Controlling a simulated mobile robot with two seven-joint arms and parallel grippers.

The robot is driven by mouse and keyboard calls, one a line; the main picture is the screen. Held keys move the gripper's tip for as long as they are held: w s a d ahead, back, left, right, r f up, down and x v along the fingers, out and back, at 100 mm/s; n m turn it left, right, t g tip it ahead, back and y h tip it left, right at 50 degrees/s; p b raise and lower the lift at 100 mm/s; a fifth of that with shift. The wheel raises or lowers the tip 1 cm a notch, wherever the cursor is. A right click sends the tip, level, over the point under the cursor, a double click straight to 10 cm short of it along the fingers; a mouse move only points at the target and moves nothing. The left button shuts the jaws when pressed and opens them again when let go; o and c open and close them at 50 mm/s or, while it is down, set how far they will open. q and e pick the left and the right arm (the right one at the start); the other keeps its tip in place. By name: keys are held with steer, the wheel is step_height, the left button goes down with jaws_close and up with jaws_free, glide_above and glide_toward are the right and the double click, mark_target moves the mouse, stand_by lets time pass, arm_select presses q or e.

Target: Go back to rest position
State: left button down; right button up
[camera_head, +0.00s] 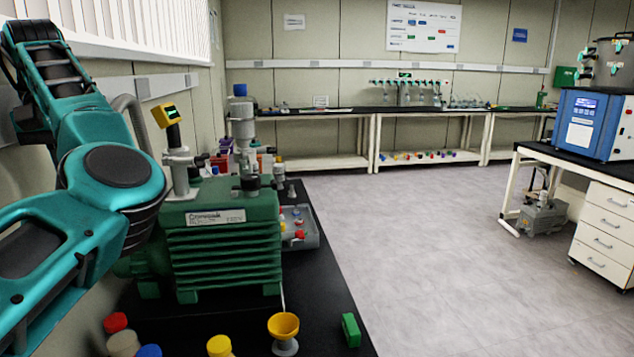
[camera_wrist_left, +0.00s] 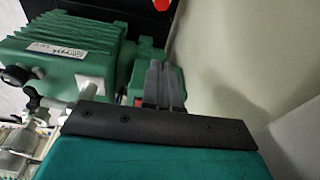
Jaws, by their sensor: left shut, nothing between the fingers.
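My left gripper (camera_wrist_left: 166,85) is shut and empty in the left wrist view. Its grey fingers stand close together, in front of or beside the green vacuum pump (camera_wrist_left: 75,55); I cannot tell how large the gap is. In the head view my teal left arm (camera_head: 95,185) is folded along the left side, close to the wall and overlapping the left end of the green pump (camera_head: 222,235). The left gripper itself does not show there. My right arm and gripper are in no view.
The black bench (camera_head: 325,300) holds a yellow funnel (camera_head: 283,325), a green block (camera_head: 351,330), colour-capped bottles and a grey tray (camera_head: 303,232). A pale wall (camera_wrist_left: 235,60) lies right of the fingers. The grey floor (camera_head: 430,240) is open. A blue instrument (camera_head: 596,125) stands on the right bench.

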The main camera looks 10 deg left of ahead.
arm_select(q)
steer(key=s+a+f+n+y, duration=0.1)
steer(key=s+a+f+y, duration=0.15)
steer(key=f, duration=0.85)
steer(key=s+a+f+y, duration=0.1)
steer(key=s+f+y, duration=0.25)
steer(key=f, duration=0.85)
steer(key=s+d+f+m+t+h, duration=0.1)
steer(key=s+d+f+m, duration=0.25)
steer(key=d+f, duration=0.3)
steer(key=s+d+f+m+t+h, duration=0.1)
steer(key=s+d+f+m+t, duration=0.1)
steer(key=s+d+f, duration=0.45)
steer(key=s+d+f+m+g+h, duration=0.15)
steer(key=s+d+h, duration=0.35)
steer(key=s+d, duration=0.75)
steer(key=w+d+f+t+h, duration=0.1)
steer(key=w+d+f+t, duration=0.3)
steer(key=w+f+t, duration=0.3)
step_height(320, 180, down, 2)
steer(key=shift+w+d+f+m+t+h, duration=0.25)
steer(key=shift+w+d+m+t+h, duration=0.15)
steer(key=shift+w, duration=0.75)
